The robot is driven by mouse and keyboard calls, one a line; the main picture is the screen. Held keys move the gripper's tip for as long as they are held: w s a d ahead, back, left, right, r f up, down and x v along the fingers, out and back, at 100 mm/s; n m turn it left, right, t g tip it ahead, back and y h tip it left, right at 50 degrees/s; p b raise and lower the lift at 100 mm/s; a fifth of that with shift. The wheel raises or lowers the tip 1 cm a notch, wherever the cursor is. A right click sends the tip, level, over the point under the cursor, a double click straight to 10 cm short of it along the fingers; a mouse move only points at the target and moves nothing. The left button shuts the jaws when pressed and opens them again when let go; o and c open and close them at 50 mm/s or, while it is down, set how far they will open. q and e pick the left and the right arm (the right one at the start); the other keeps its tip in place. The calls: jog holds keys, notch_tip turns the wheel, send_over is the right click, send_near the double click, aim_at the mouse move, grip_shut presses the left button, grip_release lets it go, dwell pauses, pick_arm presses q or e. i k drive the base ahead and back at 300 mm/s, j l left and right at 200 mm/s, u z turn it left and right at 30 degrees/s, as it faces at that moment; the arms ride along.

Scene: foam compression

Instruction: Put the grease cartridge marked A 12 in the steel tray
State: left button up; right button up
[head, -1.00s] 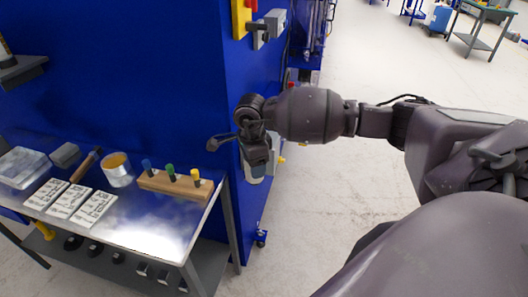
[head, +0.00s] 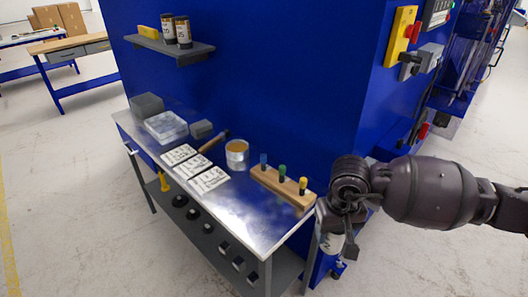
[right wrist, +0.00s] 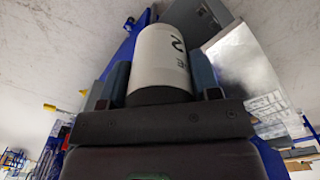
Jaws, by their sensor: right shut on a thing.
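My right gripper (head: 338,222) is at the right of the head view, just beyond the right end of the steel-topped bench. It is shut on a white cylindrical cartridge (right wrist: 160,58), whose pale end shows below the gripper in the head view (head: 332,243). In the right wrist view the cartridge sits between the two fingers, with a dark band at its near end. Dark print on it includes what looks like a 2; the rest of the mark is turned away. I cannot make out a separate steel tray. My left gripper is not in view.
The bench (head: 232,221) carries a wooden block (head: 283,188) with coloured pegs, a tin (head: 237,154), printed cards (head: 208,180) and a clear box (head: 166,127). A wall shelf (head: 172,50) holds two labelled jars (head: 183,32) and a yellow block. Blue machine panels stand behind.

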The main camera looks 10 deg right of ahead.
aim_at(166, 126)
jog(key=i+j, duration=0.1)
jog(key=j, duration=0.35)
jog(key=i+j, duration=0.15)
jog(key=j, duration=0.25)
jog(key=i+j, duration=0.1)
jog(key=j, duration=0.35)
jog(key=i+j, duration=0.2)
jog(key=j, duration=0.15)
jog(key=i+j, duration=0.75)
jog(key=j, duration=0.15)
jog(key=i+j, duration=0.7)
jog(key=i, duration=0.15)
jog(key=i+j, duration=0.2)
jog(key=i+z, duration=0.05)
jog(key=i, duration=0.05)
